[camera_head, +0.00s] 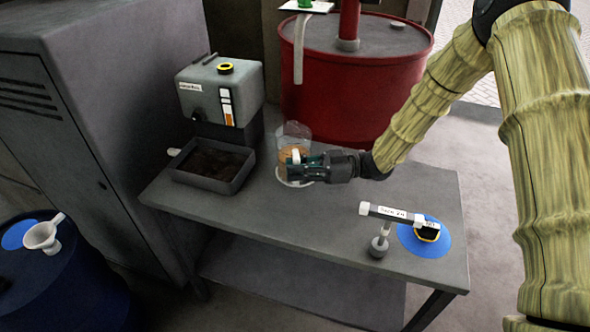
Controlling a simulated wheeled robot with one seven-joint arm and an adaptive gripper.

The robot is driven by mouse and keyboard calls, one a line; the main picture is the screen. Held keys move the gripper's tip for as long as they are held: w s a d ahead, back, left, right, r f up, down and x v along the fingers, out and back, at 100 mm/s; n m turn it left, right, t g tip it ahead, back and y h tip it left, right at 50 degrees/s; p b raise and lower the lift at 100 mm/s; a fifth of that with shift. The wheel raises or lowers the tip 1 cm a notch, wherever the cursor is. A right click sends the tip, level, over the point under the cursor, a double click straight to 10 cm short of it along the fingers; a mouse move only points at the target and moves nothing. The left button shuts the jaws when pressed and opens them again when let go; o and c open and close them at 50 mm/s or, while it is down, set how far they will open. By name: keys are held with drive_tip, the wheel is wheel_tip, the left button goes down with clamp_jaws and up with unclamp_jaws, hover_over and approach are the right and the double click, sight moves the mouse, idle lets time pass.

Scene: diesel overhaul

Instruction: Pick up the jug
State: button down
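The jug (293,134) is a clear vessel with amber-brown contents, upright near the middle of the grey bench. A white ring or disc shows under its base. My gripper (297,166) reaches in from the right, and its dark fingers are at the jug's near right side, overlapping its lower half in the picture. A small white part of the jug shows at the fingertips. The fingers hide part of the jug. I cannot tell whether they are closed on it or only beside it.
The grey bench (280,230) has free room in front of the jug. A dark tray (205,185) and a grey tank (220,95) stand left, a red drum (345,95) behind. A labelled tool (392,212) and a blue disc (437,245) are right. A white funnel (43,236) is far left.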

idle(0.3)
drive_tip(key=shift+r, duration=5.05)
drive_tip(key=c, duration=2)
unclamp_jaws()
clamp_jaws()
drive_tip(key=shift+w, duration=0.1)
